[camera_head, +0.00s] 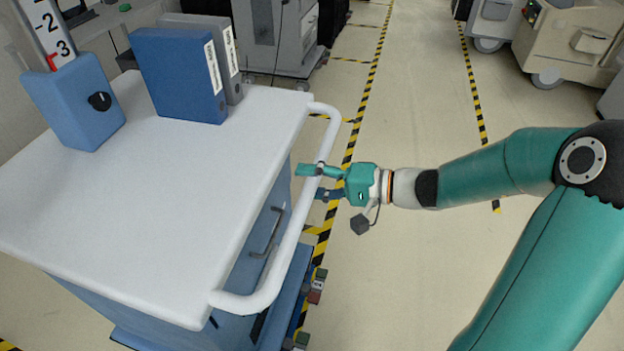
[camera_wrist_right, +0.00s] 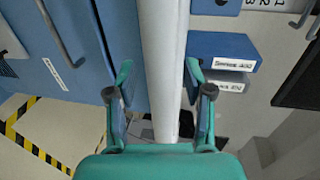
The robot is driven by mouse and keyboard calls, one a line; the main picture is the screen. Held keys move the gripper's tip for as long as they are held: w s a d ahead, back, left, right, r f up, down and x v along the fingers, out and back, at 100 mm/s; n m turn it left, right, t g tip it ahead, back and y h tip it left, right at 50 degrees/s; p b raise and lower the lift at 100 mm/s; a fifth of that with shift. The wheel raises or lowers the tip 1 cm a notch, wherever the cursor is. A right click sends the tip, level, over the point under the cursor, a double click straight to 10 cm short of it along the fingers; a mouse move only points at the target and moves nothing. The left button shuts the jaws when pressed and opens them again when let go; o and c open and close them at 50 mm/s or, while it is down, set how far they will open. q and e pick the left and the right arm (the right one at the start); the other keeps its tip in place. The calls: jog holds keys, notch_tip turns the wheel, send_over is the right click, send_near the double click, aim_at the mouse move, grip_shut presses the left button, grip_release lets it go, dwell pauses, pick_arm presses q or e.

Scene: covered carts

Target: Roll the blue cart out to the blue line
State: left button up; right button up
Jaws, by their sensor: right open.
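The blue cart (camera_head: 150,210) has a white top and blue sides with drawer handles, and fills the left of the head view. Its white handle (camera_head: 286,246) runs along the cart's right side. My right gripper (camera_head: 311,183) is at the far half of this handle, with its fingers open on either side of the bar. In the right wrist view the handle (camera_wrist_right: 163,45) passes between the two open fingers, with gaps visible on both sides. My left gripper is out of view. No blue line shows on the floor.
Blue and grey binders (camera_head: 180,75) and a blue box with a numbered scale (camera_head: 73,100) stand on the cart top. Yellow-black floor strips (camera_head: 365,105) run beside the cart. Beige carts (camera_head: 570,45) stand at the far right. The floor between the strips is clear.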

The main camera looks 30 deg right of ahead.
jog(key=shift+c, duration=0.2)
grip_shut()
